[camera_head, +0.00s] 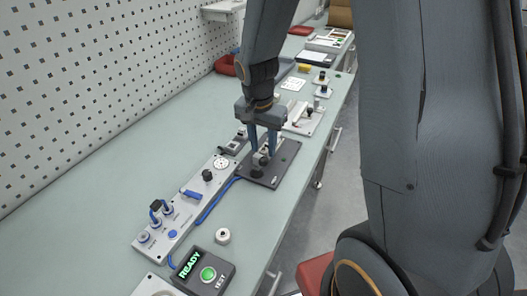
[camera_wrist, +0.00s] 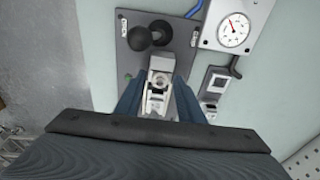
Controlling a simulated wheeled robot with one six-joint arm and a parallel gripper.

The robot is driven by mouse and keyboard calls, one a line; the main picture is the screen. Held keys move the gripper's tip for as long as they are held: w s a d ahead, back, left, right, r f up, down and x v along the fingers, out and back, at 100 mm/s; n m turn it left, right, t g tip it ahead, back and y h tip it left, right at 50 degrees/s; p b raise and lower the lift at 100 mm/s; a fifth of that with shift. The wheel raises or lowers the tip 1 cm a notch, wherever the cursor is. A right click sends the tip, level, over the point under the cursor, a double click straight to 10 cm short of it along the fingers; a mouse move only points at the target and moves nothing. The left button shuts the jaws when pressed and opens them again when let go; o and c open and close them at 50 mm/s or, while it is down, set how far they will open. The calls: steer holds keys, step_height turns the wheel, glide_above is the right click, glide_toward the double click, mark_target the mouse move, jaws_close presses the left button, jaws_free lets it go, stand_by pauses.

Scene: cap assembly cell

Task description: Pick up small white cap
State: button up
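My gripper (camera_head: 262,147) points down over a dark fixture plate (camera_head: 288,163), its two blue fingers apart. In the wrist view the fingers of my gripper (camera_wrist: 159,104) stand on either side of a pale metal fixture block (camera_wrist: 161,64). A small round whitish part (camera_wrist: 162,82) sits in that block, between the fingers; I cannot tell whether it is the cap or whether the fingers touch anything. A small white ring-shaped piece (camera_head: 222,236), possibly a cap, lies on the table in front, away from my gripper.
A black ball knob (camera_wrist: 139,38) stands on the plate beside the block. A grey panel (camera_head: 187,208) with a gauge (camera_head: 221,163) and blue fittings runs along the left. A test box (camera_head: 204,270) reads READY. The table (camera_head: 125,160) is clear towards the pegboard wall.

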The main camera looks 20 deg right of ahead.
steer(key=c, duration=0.5)
steer(key=shift+r, duration=0.1)
